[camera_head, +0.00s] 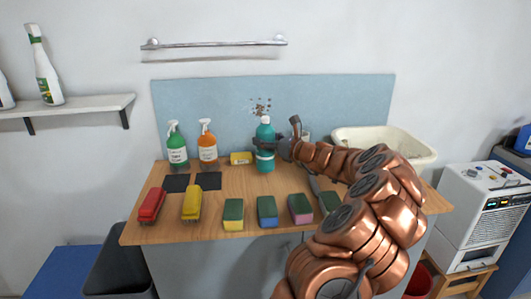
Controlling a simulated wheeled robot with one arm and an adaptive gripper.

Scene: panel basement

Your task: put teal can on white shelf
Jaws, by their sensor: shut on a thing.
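The teal can (265,156) is a teal bottle-shaped container with a lighter top, upright at the back of the wooden counter. My gripper (267,144) reaches in from the right and is shut on its upper body. I cannot tell whether its base touches the counter. The white shelf (85,105) is on the wall at the left, higher than the counter. A white spray bottle (45,75) stands on it, and another white item (4,94) is cut off at the left edge.
A green spray bottle (177,148) and an orange one (208,146) stand left of the can. Several sponges (233,212) and two brushes (151,204) line the front. A cream basin (415,147) is at the right. The shelf's right part is clear.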

